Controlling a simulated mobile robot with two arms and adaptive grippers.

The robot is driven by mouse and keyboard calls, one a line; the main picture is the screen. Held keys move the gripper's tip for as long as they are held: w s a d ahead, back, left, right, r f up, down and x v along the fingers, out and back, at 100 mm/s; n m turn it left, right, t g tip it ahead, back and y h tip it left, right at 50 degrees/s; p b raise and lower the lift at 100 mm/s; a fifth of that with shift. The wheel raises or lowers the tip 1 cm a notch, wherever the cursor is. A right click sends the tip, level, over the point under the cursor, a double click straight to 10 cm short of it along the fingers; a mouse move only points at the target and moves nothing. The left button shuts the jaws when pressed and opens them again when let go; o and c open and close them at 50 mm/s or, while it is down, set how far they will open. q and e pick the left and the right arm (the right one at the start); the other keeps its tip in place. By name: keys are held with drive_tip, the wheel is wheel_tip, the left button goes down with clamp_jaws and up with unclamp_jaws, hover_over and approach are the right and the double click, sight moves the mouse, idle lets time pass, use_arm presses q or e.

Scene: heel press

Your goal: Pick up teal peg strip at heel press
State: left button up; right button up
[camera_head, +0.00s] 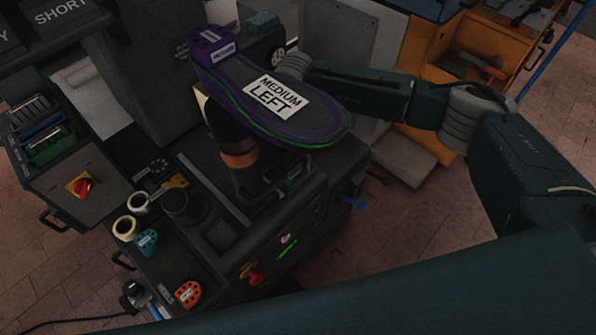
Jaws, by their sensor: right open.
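A small teal piece (147,241) with a pale label lies on the dark bench of the heel press, beside the cream rolls. Another teal-green piece with a label (263,20) sits on top of the press housing; I cannot tell which is the peg strip. My right arm reaches in from the right, and its wrist end with the right gripper (287,66) is just behind the large sole. The fingers are mostly hidden there; the gripper is open, apart from the bench piece. My left gripper is not in view.
A purple and green sole (243,88) marked MEDIUM LEFT sits on the press's raised post. An orange piece (188,293), cream rolls (125,228) and a red button (252,274) are on the front bench. An orange cabinet (470,60) stands behind my arm.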

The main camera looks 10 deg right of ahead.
sight(296, 169)
wheel_tip(296, 169, down, 4)
drive_tip(key=shift+s+d+p, duration=0.1)
drive_tip(key=shift+d+p, duration=0.05)
drive_tip(key=shift+p, duration=0.15)
drive_tip(key=c, duration=1.1)
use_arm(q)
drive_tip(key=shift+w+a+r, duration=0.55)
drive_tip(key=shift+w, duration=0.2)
use_arm(e)
clamp_jaws()
drive_tip(key=shift+r, duration=0.1)
